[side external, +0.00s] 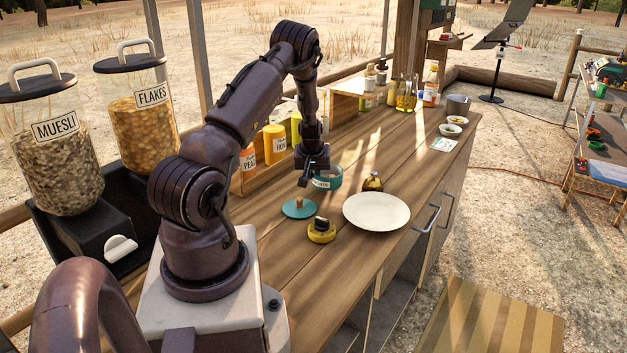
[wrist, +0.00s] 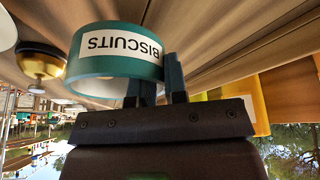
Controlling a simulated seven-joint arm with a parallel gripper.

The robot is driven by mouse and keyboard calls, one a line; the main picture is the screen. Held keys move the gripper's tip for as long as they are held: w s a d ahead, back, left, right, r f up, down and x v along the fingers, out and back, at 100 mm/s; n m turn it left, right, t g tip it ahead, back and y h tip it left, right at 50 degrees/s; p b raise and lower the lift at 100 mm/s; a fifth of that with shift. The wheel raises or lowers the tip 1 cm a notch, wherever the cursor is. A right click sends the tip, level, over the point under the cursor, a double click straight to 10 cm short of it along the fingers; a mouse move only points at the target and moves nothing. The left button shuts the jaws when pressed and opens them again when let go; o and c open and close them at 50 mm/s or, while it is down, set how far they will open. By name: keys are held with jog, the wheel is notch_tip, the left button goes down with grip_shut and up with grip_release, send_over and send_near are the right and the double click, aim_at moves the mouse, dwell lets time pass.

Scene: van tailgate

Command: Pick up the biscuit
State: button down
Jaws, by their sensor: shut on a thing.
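The teal round tin labelled BISCUITS (wrist: 118,52) appears upside down in the wrist view, with its open mouth towards the bottom of the picture. It also shows on the counter in the side view (side external: 327,179). My gripper (wrist: 160,82) is at the tin's edge, one finger seeming to be inside the mouth and the other outside. It appears shut on the tin's wall. I cannot tell whether the tin is lifted. A teal lid with a wooden knob (side external: 299,208) lies on the counter nearby.
A white plate (side external: 376,212) lies right of the tin, with a small dark-and-gold pot (side external: 372,183) behind it. Orange and yellow containers (side external: 274,145) line the back. Bottles and small bowls stand further off.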

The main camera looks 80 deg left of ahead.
jog(key=shift+f, duration=1.15)
jog(key=shift+f, duration=0.1)
jog(key=shift+f, duration=0.15)
jog(key=c, duration=1.1)
grip_release()
jog(key=shift+c, duration=0.2)
